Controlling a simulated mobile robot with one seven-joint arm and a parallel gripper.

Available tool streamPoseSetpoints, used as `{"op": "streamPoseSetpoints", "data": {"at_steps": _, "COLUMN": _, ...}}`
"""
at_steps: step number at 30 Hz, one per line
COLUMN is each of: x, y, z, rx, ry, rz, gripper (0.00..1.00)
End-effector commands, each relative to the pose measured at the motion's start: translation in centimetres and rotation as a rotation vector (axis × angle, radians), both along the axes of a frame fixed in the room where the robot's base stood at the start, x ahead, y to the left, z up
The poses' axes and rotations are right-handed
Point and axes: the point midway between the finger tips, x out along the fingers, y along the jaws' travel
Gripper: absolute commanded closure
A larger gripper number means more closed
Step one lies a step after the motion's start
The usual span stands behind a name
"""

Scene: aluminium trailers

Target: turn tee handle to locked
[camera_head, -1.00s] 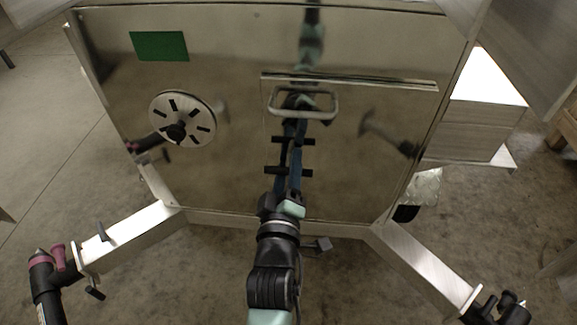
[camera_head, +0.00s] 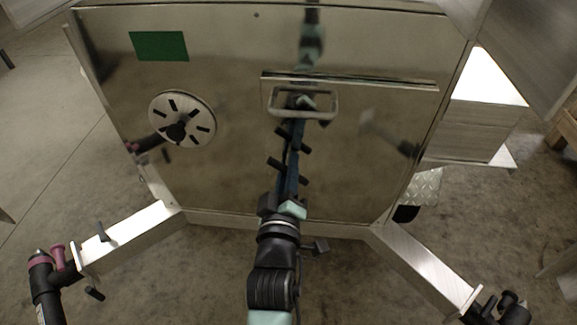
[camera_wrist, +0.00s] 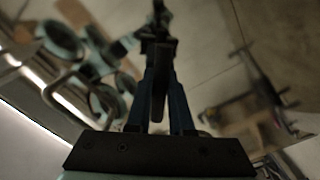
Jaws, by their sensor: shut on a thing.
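The tee handle (camera_head: 302,180) is a small black bar in front of the polished metal panel (camera_head: 230,185). Its ends stick out on both sides of my gripper (camera_head: 289,169), and its bar is tilted, right end lower. The gripper's blue fingers are shut on its middle, which they hide. A similar tilted black bar just above looks like its reflection in the panel. In the wrist view, the blue fingers of my gripper (camera_wrist: 160,75) close around a dark piece between them. No lock marking is readable.
A pale loop handle (camera_head: 333,104) sits on the panel just above my gripper. A slotted round disc (camera_head: 196,104) and a green patch (camera_head: 159,46) are at the left. Metal legs (camera_head: 130,235) spread at the lower left and right.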

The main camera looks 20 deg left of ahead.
Motion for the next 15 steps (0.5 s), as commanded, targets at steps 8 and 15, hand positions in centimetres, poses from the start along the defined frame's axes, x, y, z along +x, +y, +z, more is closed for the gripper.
{"op": "streamPoseSetpoints", "data": {"at_steps": 8, "x": 0.02, "y": -0.06, "z": -0.01, "rx": 0.214, "ry": 0.061, "rz": -0.001, "gripper": 1.0}}
{"op": "streamPoseSetpoints", "data": {"at_steps": 15, "x": 0.03, "y": -0.08, "z": -0.03, "rx": 0.434, "ry": 0.124, "rz": -0.001, "gripper": 1.0}}
